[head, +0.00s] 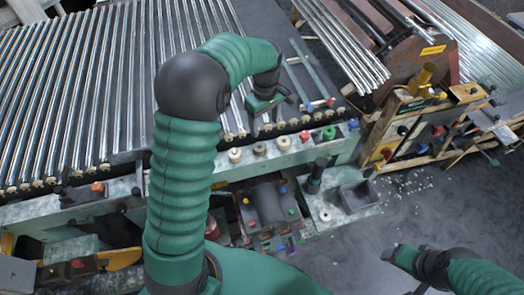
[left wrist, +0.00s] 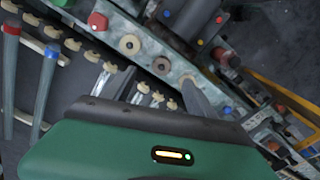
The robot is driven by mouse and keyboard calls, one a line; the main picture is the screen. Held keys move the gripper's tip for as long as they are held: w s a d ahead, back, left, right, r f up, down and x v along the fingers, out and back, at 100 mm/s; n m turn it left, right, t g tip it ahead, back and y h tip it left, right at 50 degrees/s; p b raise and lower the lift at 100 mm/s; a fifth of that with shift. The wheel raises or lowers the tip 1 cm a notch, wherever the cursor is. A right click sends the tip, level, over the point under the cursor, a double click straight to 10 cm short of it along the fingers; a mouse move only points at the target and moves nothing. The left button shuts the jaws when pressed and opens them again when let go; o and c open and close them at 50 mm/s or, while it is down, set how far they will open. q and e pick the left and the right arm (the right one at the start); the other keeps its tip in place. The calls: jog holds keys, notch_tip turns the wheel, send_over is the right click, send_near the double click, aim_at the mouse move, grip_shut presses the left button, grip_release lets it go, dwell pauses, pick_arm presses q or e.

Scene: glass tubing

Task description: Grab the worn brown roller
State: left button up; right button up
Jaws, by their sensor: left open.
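The worn brown roller (head: 259,149) is a small round piece with a hole, on the pale green ledge (head: 220,165) in front of the glass tubes, between two cream rollers. In the left wrist view the brown roller (left wrist: 161,66) lies beyond the fingertips, between their lines. My left gripper (head: 266,112) is open and empty, above the tube ends and behind the roller, apart from it. Its fingers (left wrist: 150,82) also show in the left wrist view, one partly covering a cream roller (left wrist: 188,79). My right gripper (head: 393,256) is at the lower right, away from the ledge; its jaws are unclear.
A cream roller (head: 235,154), another cream roller (head: 283,143), a red knob (head: 304,136) and a green knob (head: 329,132) share the ledge. Glass tubes (head: 80,80) fill the bed behind. A dark cylinder (head: 316,170) stands in front. Open floor (head: 420,215) lies right.

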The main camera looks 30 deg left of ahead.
pick_arm(q)
send_near(260, 145)
notch_tip(260, 145, down, 5)
jog(key=shift+f+p, duration=0.1)
jog(key=shift+p, duration=0.25)
notch_tip(260, 145, down, 4)
jog(key=shift+s+r+p, duration=0.1)
jog(key=shift+s+p, duration=0.05)
jog(key=shift+p, duration=0.5)
jog(key=shift+d+f, duration=0.15)
jog(key=shift+f, duration=0.3)
jog(key=shift+a, duration=0.35)
jog(key=c, duration=0.9)
jog(key=shift+d, duration=0.1)
jog(key=c, duration=0.4)
jog(key=shift+d, duration=0.15)
jog(key=shift+c, duration=0.7)
pick_arm(e)
jog(key=shift+a+r, duration=0.25)
jog(key=shift+r, duration=0.3)
jog(key=shift+a+r, duration=0.2)
jog(key=shift+r, duration=0.35)
